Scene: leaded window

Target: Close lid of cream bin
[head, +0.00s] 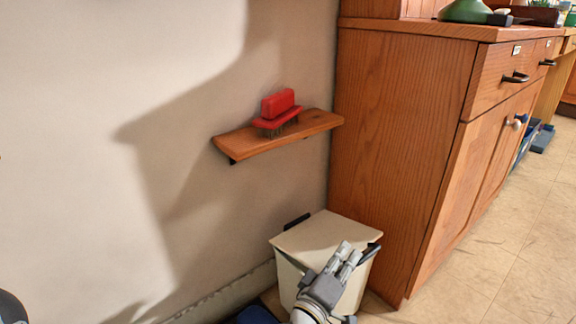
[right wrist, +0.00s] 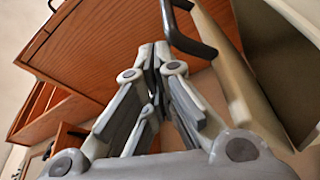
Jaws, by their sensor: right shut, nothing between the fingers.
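The cream bin (head: 352,290) stands on the floor between the wall and the wooden cabinet. A dark handle (head: 370,254) shows at the bin's right side. My right gripper (head: 346,252) is shut and empty at the bin's front, its fingertips overlapping the lid's front edge in the picture; I cannot tell if they touch. In the right wrist view the shut fingers (right wrist: 155,50) are beside the bin's cream edge (right wrist: 225,75) and dark handle (right wrist: 185,35). My left gripper is not in view.
The wooden cabinet (head: 400,140) stands close to the bin's right. A wooden shelf (head: 240,143) with a red brush (head: 278,108) is on the wall above. The floor (head: 490,260) in front of the cabinet is clear.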

